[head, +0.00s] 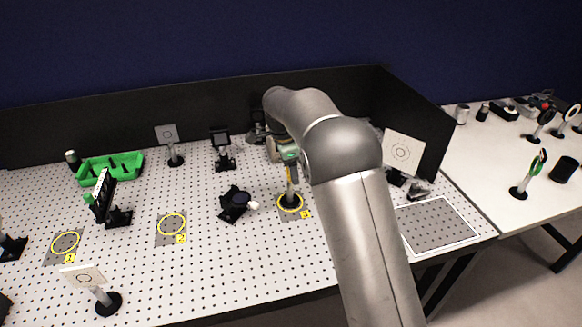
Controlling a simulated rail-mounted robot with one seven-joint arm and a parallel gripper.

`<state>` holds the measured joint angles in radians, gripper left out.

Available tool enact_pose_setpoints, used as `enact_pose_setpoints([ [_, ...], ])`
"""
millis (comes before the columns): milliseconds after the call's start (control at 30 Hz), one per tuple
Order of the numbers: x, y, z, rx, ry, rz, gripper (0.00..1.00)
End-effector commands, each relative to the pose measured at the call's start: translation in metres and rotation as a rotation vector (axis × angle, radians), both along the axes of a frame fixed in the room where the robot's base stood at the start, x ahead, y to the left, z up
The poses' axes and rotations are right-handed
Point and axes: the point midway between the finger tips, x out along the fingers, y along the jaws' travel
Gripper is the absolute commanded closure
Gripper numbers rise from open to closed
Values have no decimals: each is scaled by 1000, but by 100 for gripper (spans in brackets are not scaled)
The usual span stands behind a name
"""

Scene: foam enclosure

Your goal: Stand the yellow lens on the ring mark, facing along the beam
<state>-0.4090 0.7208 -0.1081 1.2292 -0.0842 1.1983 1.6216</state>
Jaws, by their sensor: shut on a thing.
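My gripper (289,158) points down at the middle of the bench, partly hidden by my arm, and is shut on a post-mounted piece. That piece, which I take to be the yellow lens (291,187), looks upright. Its dark round base is inside the yellow ring mark numbered 3 (301,208). The upper part and the lens face are hidden or too small to tell, so its facing is unclear. I cannot tell whether the base touches the bench. Ring mark 1 (66,232) and ring mark 2 (172,215) are empty.
A black mount with a white knob (236,204) stands left of ring 3. A green tray (110,168) is at back left. Black walls (230,100) close the back and right.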

Motion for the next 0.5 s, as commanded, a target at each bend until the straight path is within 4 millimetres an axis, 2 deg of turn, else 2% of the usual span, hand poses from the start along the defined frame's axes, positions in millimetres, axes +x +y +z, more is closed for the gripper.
enact_pose_setpoints([
  [67,0,0,-3,0,-1,0,73],
  [100,0,0,-4,0,0,0,37],
  [167,0,0,-3,0,0,0,21],
  [200,0,0,-3,0,0,0,18],
  [500,0,0,1,0,0,0,18],
])
